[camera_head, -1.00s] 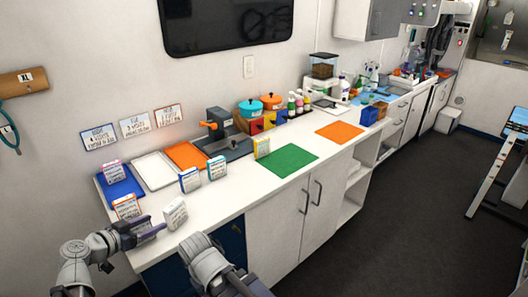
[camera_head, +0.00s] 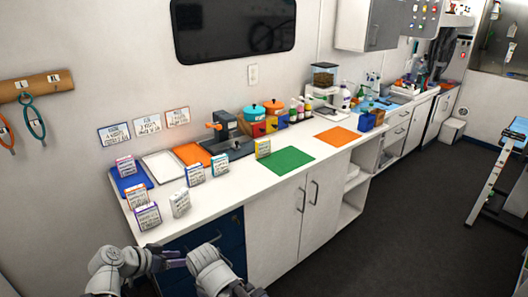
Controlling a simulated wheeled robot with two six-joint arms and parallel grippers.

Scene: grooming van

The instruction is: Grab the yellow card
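The yellow card (camera_head: 263,148) stands upright on the white counter, at the back left corner of the green mat (camera_head: 289,161). It looks like a small block with a yellow edge and a pale printed face. My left gripper (camera_head: 178,259) is low in front of the counter, far from the card; its fingers are small and dark, so its opening is unclear. My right gripper (camera_head: 254,291) is at the bottom edge, partly cut off, also away from the card. Nothing shows in either gripper.
Similar cards stand on the left counter: blue (camera_head: 195,174), cyan (camera_head: 220,164), orange (camera_head: 137,196), purple (camera_head: 148,215), white (camera_head: 180,203) and pink (camera_head: 126,166). A grey device (camera_head: 226,135) stands left of the yellow card. An orange mat (camera_head: 337,136) lies right.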

